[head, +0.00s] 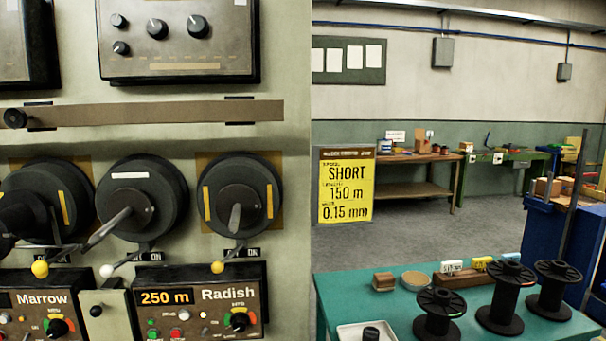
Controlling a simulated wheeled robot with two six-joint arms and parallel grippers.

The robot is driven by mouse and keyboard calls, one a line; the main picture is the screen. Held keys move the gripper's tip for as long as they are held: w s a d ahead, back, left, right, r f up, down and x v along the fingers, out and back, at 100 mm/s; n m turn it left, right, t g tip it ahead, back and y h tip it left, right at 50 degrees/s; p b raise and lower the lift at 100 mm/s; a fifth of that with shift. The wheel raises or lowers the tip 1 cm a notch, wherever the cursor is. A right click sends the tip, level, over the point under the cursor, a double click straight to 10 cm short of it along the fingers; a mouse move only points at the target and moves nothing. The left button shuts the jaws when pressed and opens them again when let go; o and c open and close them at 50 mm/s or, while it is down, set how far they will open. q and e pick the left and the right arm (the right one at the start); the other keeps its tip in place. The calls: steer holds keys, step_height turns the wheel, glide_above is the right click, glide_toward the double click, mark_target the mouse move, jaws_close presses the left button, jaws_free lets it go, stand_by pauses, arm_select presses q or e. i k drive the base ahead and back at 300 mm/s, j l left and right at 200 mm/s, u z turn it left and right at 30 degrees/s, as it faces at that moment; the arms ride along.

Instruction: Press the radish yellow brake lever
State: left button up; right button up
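An ON label (241,253) is beside the lever's upper part. Another yellow-knobbed lever (40,269) is above the Marrow panel (36,310). A white-knobbed lever (106,271) is between them. Neither gripper shows in the head view, and nothing touches the Radish lever's knob.
A green table (390,310) at lower right holds several black spools (507,295) and a white tray. A yellow sign (346,185) reads SHORT, 150 m, 0.15 mm. A brown bar (160,115) crosses the machine above the spools. Grey floor is open behind the table.

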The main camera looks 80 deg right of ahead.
mark_target(217, 267)
steer(key=z, duration=3)
